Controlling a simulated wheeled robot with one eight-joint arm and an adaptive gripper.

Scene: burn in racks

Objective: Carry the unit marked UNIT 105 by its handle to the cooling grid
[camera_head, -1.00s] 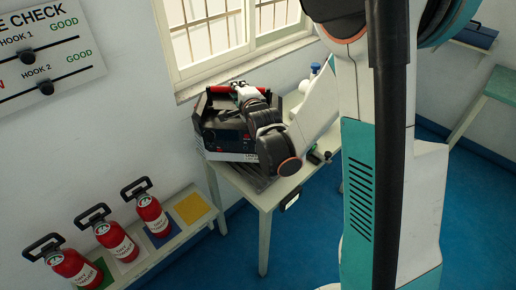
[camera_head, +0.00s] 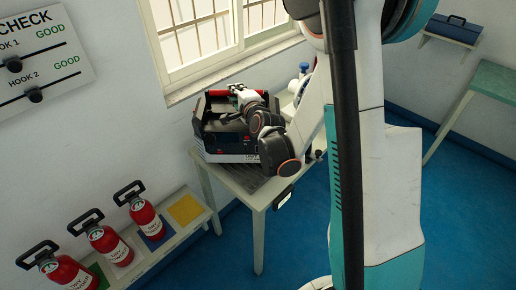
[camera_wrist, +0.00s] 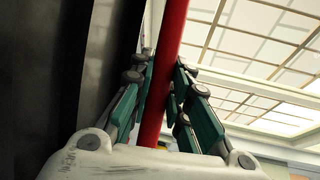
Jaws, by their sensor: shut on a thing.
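The unit (camera_head: 222,135) is a dark box with a white lower band and a red top handle (camera_head: 220,93). It is at the back of a small pale table beneath the window. The lettering on its front is too small and too covered by my arm to read in full. My gripper (camera_head: 243,92) is at the handle. In the wrist view, the red handle bar (camera_wrist: 168,65) runs between the two green fingers of my gripper (camera_wrist: 160,88), which are shut on it. I cannot tell whether the unit's base is clear of the dark grid (camera_head: 250,178) on the table.
The small table (camera_head: 258,198) has a device on its front edge and a blue-topped bottle (camera_head: 304,70) at the back. Red extinguishers (camera_head: 105,240) stand on a low bench at left. A toolbox (camera_head: 454,27) sits on a shelf at right. Blue floor is open at right.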

